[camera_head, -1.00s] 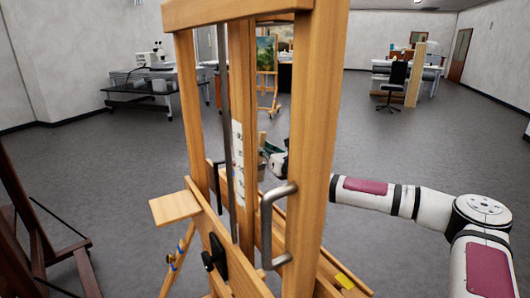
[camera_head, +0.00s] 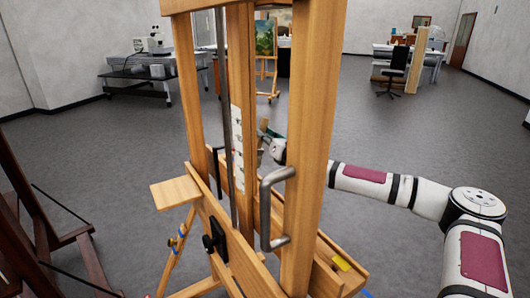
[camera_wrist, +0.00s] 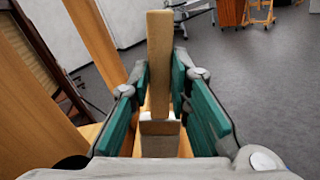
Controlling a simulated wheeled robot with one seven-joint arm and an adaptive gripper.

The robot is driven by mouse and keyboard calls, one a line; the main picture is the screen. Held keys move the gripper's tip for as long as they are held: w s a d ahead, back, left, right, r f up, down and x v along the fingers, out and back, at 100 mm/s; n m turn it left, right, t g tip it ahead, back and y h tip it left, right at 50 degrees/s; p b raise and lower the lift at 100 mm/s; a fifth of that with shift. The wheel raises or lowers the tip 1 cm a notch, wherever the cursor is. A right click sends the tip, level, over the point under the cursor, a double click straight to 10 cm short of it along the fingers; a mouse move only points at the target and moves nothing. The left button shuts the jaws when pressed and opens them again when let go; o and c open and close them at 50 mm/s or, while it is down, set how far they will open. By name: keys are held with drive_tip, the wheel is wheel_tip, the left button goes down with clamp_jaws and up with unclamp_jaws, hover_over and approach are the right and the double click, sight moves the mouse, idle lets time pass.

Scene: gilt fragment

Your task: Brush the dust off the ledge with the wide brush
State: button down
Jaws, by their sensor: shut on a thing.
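The wide brush (camera_wrist: 160,45) shows in the wrist view as a flat, pale wooden piece standing between the green-padded fingers, with a whitish band and a tan block nearer the camera. My gripper (camera_wrist: 161,88) is shut on it. In the head view my gripper (camera_head: 266,138) is small and partly hidden behind the easel's front post, and the brush is hard to make out there. The easel's wooden ledge (camera_head: 325,249) runs behind the post toward the lower right. I cannot tell whether the brush touches the ledge, and no dust can be made out.
A tall wooden easel post (camera_head: 313,130) with a grey metal handle (camera_head: 266,215) stands between the head camera and my gripper. A small yellow piece (camera_head: 341,263) lies on the ledge. A dark wooden frame (camera_head: 40,225) stands at left. Open grey floor lies beyond.

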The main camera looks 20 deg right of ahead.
wheel_tip(320, 180, down, 9)
drive_tip(key=b, duration=0.4)
drive_tip(key=shift+r, duration=0.15)
drive_tip(key=shift+f, duration=0.2)
idle(0.9)
drive_tip(key=p+v, duration=0.3)
drive_tip(key=v, duration=0.4)
drive_tip(key=shift+s+d, duration=0.15)
drive_tip(key=shift+s, duration=0.15)
idle(0.8)
drive_tip(key=shift+p+v, duration=2)
drive_tip(key=shift+v, duration=1.7)
drive_tip(key=d+b+x, duration=0.1)
drive_tip(key=b+x, duration=0.3)
drive_tip(key=x, duration=0.7)
drive_tip(key=shift+w+d, duration=0.15)
drive_tip(key=shift+w, duration=0.4)
